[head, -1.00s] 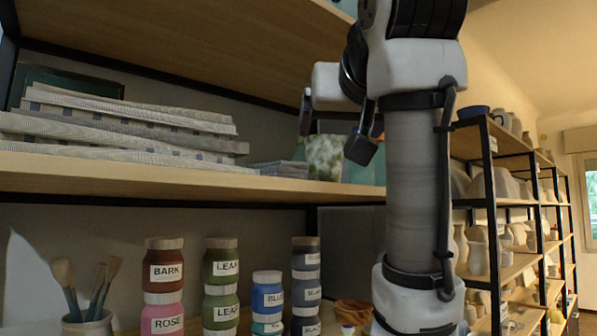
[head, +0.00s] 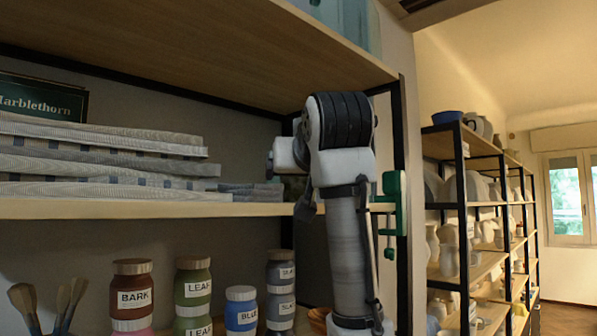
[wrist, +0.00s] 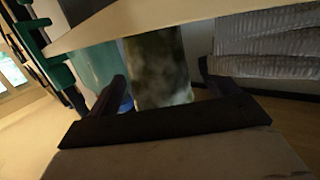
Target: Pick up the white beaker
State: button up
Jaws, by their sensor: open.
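I cannot make out a white beaker in either current view. In the wrist view, which looks upside down, my gripper (wrist: 165,88) is open. A mottled dark green and pale vessel (wrist: 157,68) shows between its fingers, and I cannot tell whether they touch it. A teal vessel (wrist: 96,72) is beside it on the left. A small blue thing (wrist: 127,104) shows partly behind the left finger. In the head view my arm hides most of this part of the shelf and my fingers.
Folded striped cloths (head: 95,160) lie on the middle shelf (head: 150,209), left of my arm. A green clamp (head: 396,203) is on the shelf's right post. Stacked glaze jars (head: 193,290) and brushes (head: 48,303) stand below. A rack of pottery (head: 463,205) stands at right.

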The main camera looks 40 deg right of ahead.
jog(key=shift+x, duration=1)
jog(key=c, duration=1.1)
jog(key=shift+r, duration=0.1)
